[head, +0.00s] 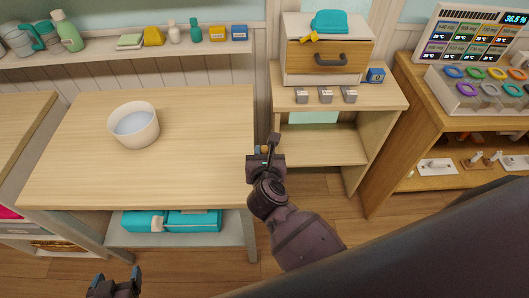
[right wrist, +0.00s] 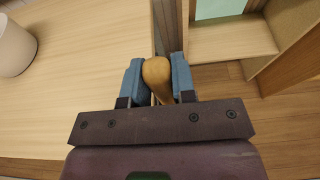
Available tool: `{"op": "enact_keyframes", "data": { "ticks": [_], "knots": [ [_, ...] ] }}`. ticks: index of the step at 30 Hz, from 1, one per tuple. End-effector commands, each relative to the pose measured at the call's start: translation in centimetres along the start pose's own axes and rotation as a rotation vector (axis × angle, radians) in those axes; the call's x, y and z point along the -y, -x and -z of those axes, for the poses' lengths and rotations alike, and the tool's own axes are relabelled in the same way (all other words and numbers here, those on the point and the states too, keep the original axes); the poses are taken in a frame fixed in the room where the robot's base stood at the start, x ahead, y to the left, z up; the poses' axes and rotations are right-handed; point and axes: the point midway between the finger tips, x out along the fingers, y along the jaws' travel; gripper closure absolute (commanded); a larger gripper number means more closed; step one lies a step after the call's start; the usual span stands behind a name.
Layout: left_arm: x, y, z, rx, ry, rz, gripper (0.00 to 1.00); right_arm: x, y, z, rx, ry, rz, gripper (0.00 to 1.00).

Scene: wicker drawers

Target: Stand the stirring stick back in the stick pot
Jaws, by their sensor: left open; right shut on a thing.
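My right gripper (head: 265,155) is shut on a wooden stick, and its rounded tan end (right wrist: 157,72) shows between the blue fingertips in the right wrist view. Most of the stick is hidden by the gripper. The gripper is just past the right edge of the light wooden table (head: 205,160). A white round pot (head: 146,133), open at the top and pale blue inside, stands upright on that table, left of the gripper. Its side also shows in the right wrist view (right wrist: 14,48). My left gripper (head: 117,281) is open and empty at the bottom left, in front of the table.
A drawer cabinet (head: 300,80) with a teal item on top stands at the back on a shelf unit, with several small grey blocks before it. A rack of coloured rings (head: 468,100) is at right. The table around the pot is clear. Bottles stand on the back shelf.

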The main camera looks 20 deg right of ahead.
Motion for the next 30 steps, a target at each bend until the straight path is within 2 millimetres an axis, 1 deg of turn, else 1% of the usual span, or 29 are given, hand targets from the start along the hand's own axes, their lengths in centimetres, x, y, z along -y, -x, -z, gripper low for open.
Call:
{"op": "enact_keyframes", "data": {
  "ticks": [4,9,10,14,15,22,25,28,30],
  "knots": [
    [0.0,0.0,0.0,0.000,0.000,0.000,0.20,0.0,0.0,-0.1,0.001,0.000,0.000,1.00],
    [0.0,-0.1,-0.2,0.001,0.000,0.000,0.20,0.0,-0.1,0.3,0.000,-0.001,0.000,1.00],
    [0.0,-0.1,-0.2,0.001,0.000,0.000,0.20,0.0,-0.1,0.3,0.000,0.000,0.000,0.72],
    [0.0,-0.1,-0.1,0.001,0.000,0.000,0.20,0.0,-0.1,0.2,0.000,0.000,0.000,0.52],
    [0.0,-0.1,-0.1,0.001,0.000,0.000,0.20,0.0,-0.1,0.2,0.000,0.000,0.000,0.50],
    [0.0,-0.1,-0.1,0.000,0.000,0.000,0.20,0.0,-0.1,0.2,0.001,0.000,0.000,0.50],
    [0.0,0.1,0.1,-0.001,0.000,0.000,0.20,0.0,0.0,-0.2,0.001,0.000,0.000,0.50],
    [0.0,0.1,0.1,-0.002,0.000,0.000,0.20,0.0,0.9,0.0,-0.001,-0.001,0.000,0.50],
    [0.0,0.1,0.1,-0.002,0.000,0.000,0.20,0.0,1.8,0.0,-0.002,-0.002,0.001,0.50]
  ]
}}
